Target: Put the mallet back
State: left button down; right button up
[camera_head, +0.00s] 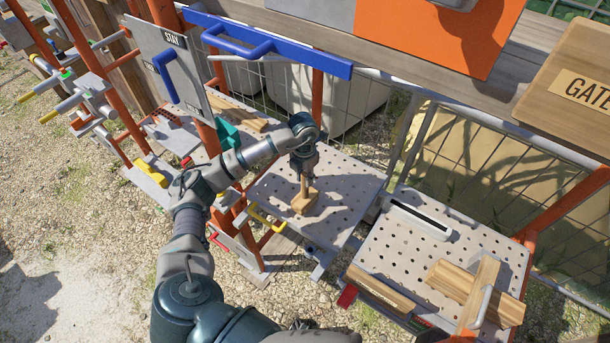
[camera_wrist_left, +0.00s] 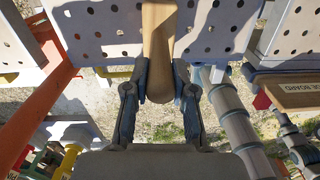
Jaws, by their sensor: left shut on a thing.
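The mallet (camera_head: 305,203) has a pale wooden block head and a wooden handle. It is upright with its head down at the middle perforated shelf (camera_head: 345,178); I cannot tell whether the head rests on the shelf or hangs just above it. My left gripper (camera_head: 304,172) is shut on the handle from above. In the left wrist view the handle (camera_wrist_left: 158,45) lies between the two fingers of the left gripper (camera_wrist_left: 160,85), and the mallet head is not clearly visible.
A right-hand perforated shelf (camera_head: 390,250) carries crossed wooden pieces (camera_head: 450,281) and a slotted grey block (camera_head: 420,215). A blue bar (camera_head: 310,60), orange posts (camera_head: 316,95) and a "STAY" panel (camera_head: 150,50) stand near my left arm. The middle shelf's right part is clear.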

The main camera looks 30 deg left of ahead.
pick_arm(q)
jog(key=shift+a+f, duration=0.15)
jog(key=shift+a, duration=0.5)
jog(key=shift+f, duration=0.1)
jog(key=shift+d, duration=0.2)
jog(key=shift+d+f, duration=0.1)
jog(key=shift+d, duration=0.1)
jog(key=c, duration=1.3)
grip_release()
jog(key=shift+a, duration=0.1)
jog(key=o, duration=0.4)
jog(key=shift+a, duration=0.15)
jog(key=shift+a+f, duration=0.2)
jog(key=shift+a, duration=0.2)
jog(key=shift+a+r, duration=0.15)
jog(key=shift+r, duration=1.7)
jog(key=shift+a+r, duration=0.1)
jog(key=shift+r, duration=1.7)
pick_arm(e)
jog(key=shift+a+f, duration=0.1)
jog(key=shift+a, duration=0.75)
